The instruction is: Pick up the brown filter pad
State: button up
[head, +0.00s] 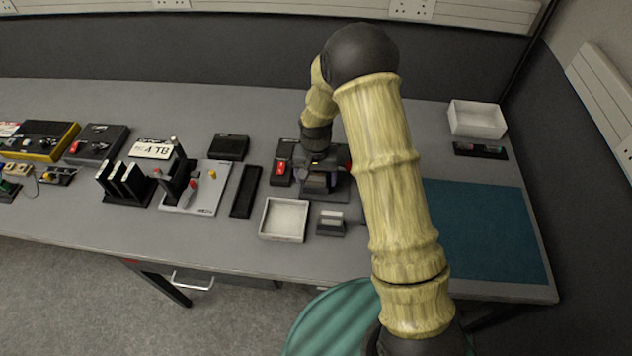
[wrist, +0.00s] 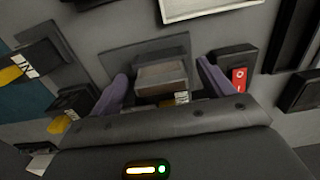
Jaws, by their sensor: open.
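The brown filter pad (wrist: 162,75) appears as a flat brownish slab on top of a dark block-like holder in the wrist view. In the head view the spot is mostly covered by my gripper (head: 318,167), and a brownish patch (head: 318,181) shows just below it. In the wrist view my gripper (wrist: 163,72) is open, with one purple finger on each side of the pad and holder. Gaps show between the fingers and the pad. Whether the fingertips are level with the pad is hard to tell.
A dark box with a red switch (wrist: 238,79) stands close beside the right finger in the wrist view. In the head view a white tray (head: 284,220) and a small dark block (head: 331,222) lie in front. A blue mat (head: 490,232) lies clear at right.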

aim_at(316, 176)
jog(key=c, duration=1.1)
jog(key=shift+o, duration=0.2)
notch_tip(316, 176, up, 10)
jog(key=shift+r+b, duration=0.1)
jog(key=shift+b, duration=0.65)
